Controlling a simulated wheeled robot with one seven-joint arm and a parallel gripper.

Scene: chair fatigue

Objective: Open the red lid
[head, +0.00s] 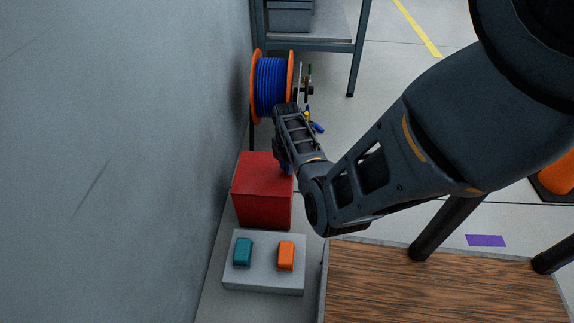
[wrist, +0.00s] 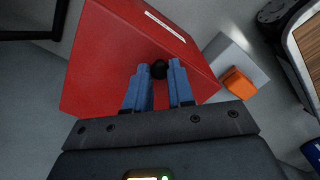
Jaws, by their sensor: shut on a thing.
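The red box (head: 262,195) stands on the floor by the grey wall, and its top looks closed in the head view. In the wrist view, the red lid (wrist: 105,65) fills the upper middle as a broad flat red face; its seam with the box cannot be made out. A small black knob (wrist: 159,69) sits on this face near its edge. My gripper (wrist: 161,72) has its two blue fingers on either side of the knob, shut on it. In the head view, my gripper (head: 287,168) reaches down to the box's right side, and my arm hides the contact.
A grey block with a teal button (head: 242,252) and an orange button (head: 286,256) stands in front of the box. A blue cable spool (head: 271,84) is behind it. A wood-topped table (head: 440,285) is at right. The wall (head: 130,150) is close on the left.

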